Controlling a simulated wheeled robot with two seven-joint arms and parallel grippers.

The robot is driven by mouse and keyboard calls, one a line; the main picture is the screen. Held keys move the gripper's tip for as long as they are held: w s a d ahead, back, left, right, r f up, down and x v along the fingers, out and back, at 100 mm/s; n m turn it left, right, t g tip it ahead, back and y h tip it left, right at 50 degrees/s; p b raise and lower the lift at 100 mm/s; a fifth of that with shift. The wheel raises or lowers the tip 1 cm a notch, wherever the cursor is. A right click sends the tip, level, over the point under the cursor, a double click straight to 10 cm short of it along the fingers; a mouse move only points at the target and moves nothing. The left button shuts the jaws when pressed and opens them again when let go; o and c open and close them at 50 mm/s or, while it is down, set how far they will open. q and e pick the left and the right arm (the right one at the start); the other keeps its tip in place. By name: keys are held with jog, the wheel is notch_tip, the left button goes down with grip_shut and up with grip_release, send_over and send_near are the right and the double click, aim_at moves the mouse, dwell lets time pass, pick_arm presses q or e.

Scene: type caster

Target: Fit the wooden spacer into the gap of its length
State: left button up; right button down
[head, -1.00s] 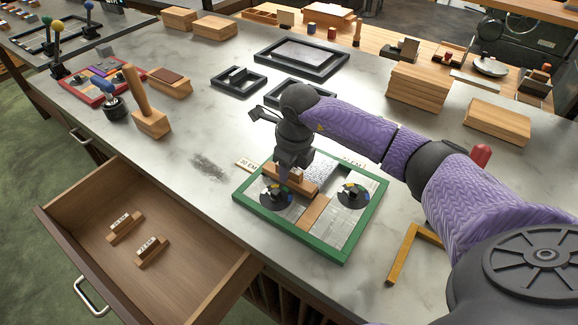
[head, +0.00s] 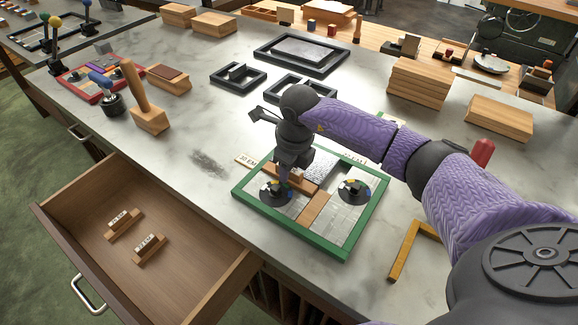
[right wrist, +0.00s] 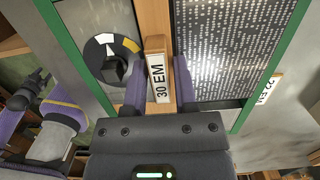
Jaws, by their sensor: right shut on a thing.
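The wooden spacer (right wrist: 158,78) is in my right gripper, and its white label in the right wrist view reads 30 EM. The right gripper (head: 288,178) is shut on it, with one finger on each side. In the head view it is over the far left part of the green-edged frame (head: 290,237), and the gripper partly hides the spacer and the gap below. The frame holds metal panels, two dark discs and a wooden strip (head: 313,209). I cannot tell whether the spacer touches the frame.
An open drawer (head: 185,275) holds two labelled wooden spacers (head: 149,249). A wooden angle piece (head: 408,254) lies to the right. Black frames stand further back.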

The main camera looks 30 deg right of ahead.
jog(key=shift+r, duration=0.15)
jog(key=shift+r+p, duration=1.7)
jog(key=shift+r, duration=0.25)
jog(key=shift+f, duration=0.1)
